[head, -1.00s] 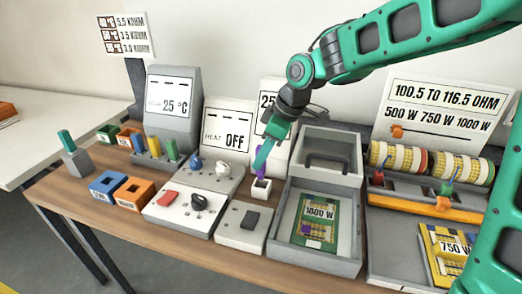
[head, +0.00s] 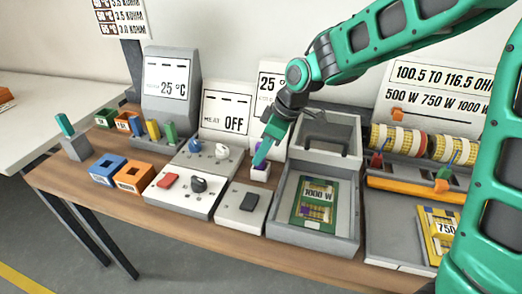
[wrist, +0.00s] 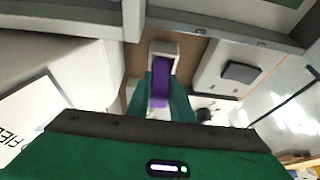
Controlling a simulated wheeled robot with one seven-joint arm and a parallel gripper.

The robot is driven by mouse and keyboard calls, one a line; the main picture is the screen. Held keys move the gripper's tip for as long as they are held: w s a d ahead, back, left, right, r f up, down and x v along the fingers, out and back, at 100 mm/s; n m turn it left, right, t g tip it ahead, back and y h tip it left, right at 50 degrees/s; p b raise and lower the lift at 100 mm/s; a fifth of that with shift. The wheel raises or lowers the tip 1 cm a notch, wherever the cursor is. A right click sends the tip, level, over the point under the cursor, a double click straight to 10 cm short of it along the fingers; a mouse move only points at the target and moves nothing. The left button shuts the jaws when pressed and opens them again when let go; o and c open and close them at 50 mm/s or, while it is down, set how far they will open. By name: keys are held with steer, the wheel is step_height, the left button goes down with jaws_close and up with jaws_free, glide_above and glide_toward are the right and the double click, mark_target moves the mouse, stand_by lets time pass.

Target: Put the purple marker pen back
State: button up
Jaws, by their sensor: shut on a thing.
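The purple marker pen (wrist: 160,85) is between the fingers of my gripper (wrist: 160,108) in the wrist view. Its far end is at the small white holder (wrist: 163,46), and I cannot tell how deep it sits. In the head view my gripper (head: 259,160) points down at the same white holder (head: 260,173), with its fingertips just above or at the holder's top. My gripper is shut on the pen. Most of the pen is hidden by the fingers in the head view.
A grey tray (head: 277,222) holding a green 1000 W card (head: 314,205) stands right of the holder. Blue and orange blocks (head: 107,169) stand at the left.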

steer(key=o, duration=1)
steer(key=v, duration=1)
steer(key=shift+d+r, duration=0.15)
steer(key=shift+r, duration=0.2)
